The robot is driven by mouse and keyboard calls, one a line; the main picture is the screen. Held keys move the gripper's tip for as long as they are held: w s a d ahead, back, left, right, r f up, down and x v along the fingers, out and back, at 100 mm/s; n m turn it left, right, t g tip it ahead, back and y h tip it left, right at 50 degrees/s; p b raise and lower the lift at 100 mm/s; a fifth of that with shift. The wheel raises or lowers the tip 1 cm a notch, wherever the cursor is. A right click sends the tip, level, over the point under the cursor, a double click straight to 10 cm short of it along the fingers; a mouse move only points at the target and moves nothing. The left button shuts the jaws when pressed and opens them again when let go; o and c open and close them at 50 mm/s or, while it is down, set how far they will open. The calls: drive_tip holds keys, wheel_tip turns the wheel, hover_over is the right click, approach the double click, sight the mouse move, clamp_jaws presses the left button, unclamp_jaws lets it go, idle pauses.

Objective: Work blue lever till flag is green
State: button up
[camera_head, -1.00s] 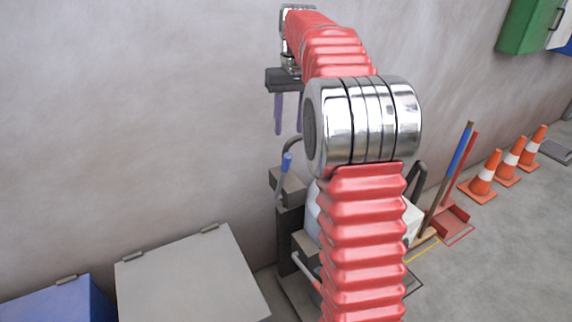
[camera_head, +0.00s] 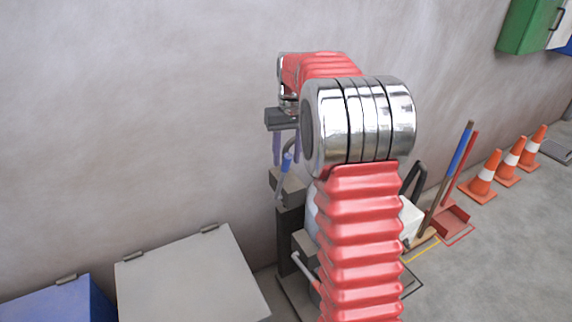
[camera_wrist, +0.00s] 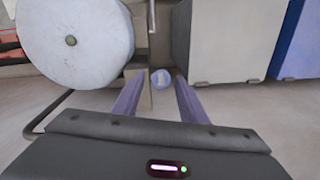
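The blue-gripped lever (camera_head: 287,162) stands up at a slant from a grey block on the machine against the wall. In the wrist view the rounded blue end of the lever (camera_wrist: 160,79) shows between my two purple fingers. My gripper (camera_head: 285,159) is open just above the lever, with its fingers pointing down; it also shows in the wrist view (camera_wrist: 157,96). A gap shows on both sides of the lever end, and I see no contact. I cannot make out the flag; my arm hides part of the machine.
A pale round drum (camera_wrist: 80,35) is close to the left finger in the wrist view. A beige lidded box (camera_head: 190,275) and a blue box (camera_head: 60,302) stand left of the machine. Cones (camera_head: 483,178) and a broom (camera_head: 448,178) are at right.

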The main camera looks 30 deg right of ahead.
sight(286, 170)
drive_tip(key=shift+a+f, duration=0.1)
drive_tip(key=shift+f, duration=1.6)
drive_tip(key=shift+c, duration=0.5)
clamp_jaws()
